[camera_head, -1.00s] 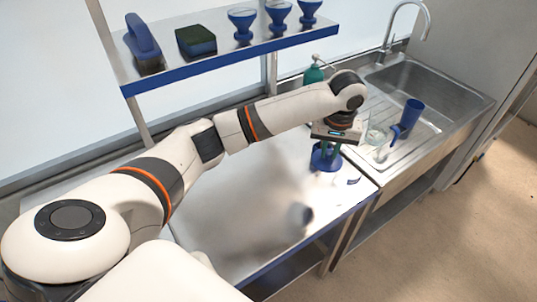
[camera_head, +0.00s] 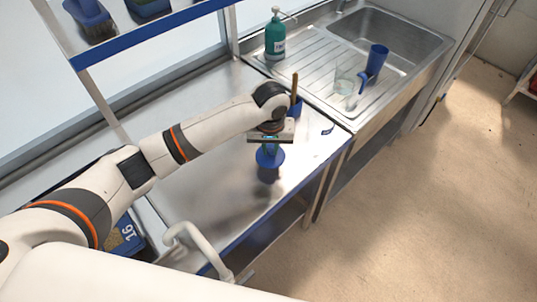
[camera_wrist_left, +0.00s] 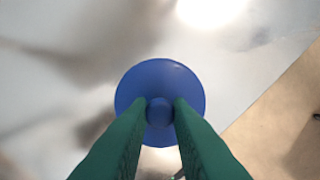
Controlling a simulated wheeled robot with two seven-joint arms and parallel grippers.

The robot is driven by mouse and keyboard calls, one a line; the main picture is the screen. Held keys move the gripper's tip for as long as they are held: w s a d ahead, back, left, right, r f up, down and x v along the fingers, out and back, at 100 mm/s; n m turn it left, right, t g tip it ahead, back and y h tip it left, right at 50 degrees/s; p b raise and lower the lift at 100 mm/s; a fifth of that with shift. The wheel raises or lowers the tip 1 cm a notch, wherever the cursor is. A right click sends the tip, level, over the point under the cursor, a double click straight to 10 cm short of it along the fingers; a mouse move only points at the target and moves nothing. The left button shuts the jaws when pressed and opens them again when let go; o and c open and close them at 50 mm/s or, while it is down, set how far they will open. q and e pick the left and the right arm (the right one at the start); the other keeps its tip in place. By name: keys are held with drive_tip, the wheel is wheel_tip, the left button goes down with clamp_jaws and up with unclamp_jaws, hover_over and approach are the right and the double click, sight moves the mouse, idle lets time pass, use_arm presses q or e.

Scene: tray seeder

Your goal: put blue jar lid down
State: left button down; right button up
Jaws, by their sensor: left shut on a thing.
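The blue jar lid (camera_head: 262,158) is a round disc with a knob on top. My left gripper (camera_head: 270,148) has its green fingers shut on the knob and holds the lid, knob up, over the front part of the steel worktop (camera_head: 215,190). A dark reflection shows below the lid, and it looks a little above the surface. In the left wrist view, the lid (camera_wrist_left: 160,75) sits between the fingertips (camera_wrist_left: 160,112), with its knob pinched. My right gripper is not seen.
A blue container (camera_head: 297,108) with a wooden stick stands behind my left wrist, partly hidden. To the right are a green soap bottle (camera_head: 275,40), a clear glass (camera_head: 345,80), a blue cup (camera_head: 377,58) and the sink (camera_head: 400,35). Worktop left of the lid is clear.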

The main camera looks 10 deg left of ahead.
sight(270, 151)
use_arm(q)
drive_tip(key=shift+f, duration=2.05)
drive_tip(key=c, duration=1.3)
unclamp_jaws()
drive_tip(key=shift+f, duration=0.1)
drive_tip(key=r, duration=0.4)
drive_tip(key=s+r, duration=0.1)
drive_tip(key=r, duration=0.7)
drive_tip(key=shift+s+d+r, duration=0.15)
drive_tip(key=shift+s, duration=0.05)
drive_tip(key=shift+s, duration=0.1)
